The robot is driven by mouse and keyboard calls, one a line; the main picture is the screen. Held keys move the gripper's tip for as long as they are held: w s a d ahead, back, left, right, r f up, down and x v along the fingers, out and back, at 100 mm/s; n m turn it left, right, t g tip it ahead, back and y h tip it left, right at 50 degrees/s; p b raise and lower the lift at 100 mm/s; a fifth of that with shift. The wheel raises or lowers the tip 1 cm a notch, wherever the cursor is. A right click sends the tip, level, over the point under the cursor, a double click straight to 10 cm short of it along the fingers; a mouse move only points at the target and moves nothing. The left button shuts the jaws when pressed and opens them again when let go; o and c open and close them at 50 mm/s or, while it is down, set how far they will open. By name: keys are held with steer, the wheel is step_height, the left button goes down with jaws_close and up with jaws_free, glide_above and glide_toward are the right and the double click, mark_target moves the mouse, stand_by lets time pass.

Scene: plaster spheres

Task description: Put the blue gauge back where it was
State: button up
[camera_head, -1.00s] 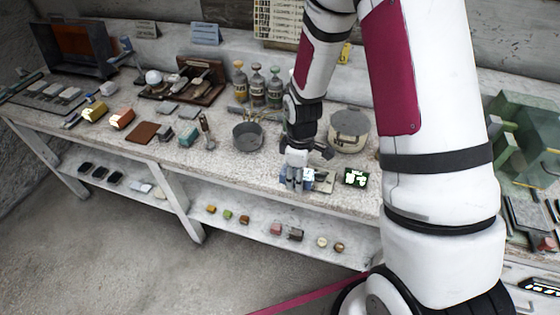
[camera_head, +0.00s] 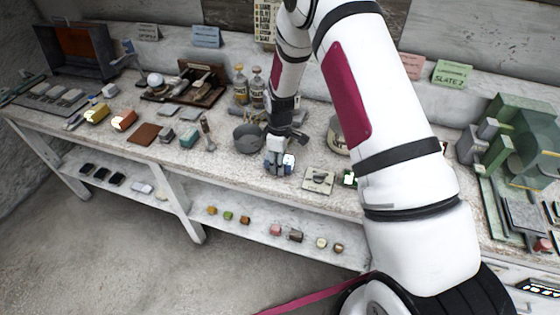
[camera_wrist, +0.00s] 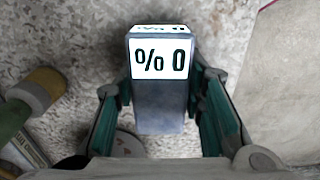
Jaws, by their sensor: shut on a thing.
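The blue gauge (camera_wrist: 160,105) is a blue-grey block with a lit white display showing "% 0" in the wrist view. My gripper (camera_wrist: 162,92) is shut on it, with green-padded fingers on both sides. In the head view my gripper (camera_head: 279,168) points down over the front part of the bench, and the gauge (camera_head: 289,160) shows partly between the fingers. I cannot tell how high its base is above the bench. A pale square plate (camera_head: 318,187) with a small dark piece on it lies to the right of the gripper.
A dark metal bowl (camera_head: 248,139) stands left of my gripper. Bottles (camera_head: 240,87) stand behind. The bench top is clear between the bowl and front edge.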

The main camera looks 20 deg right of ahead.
steer(key=shift+f, duration=0.15)
steer(key=o, duration=1)
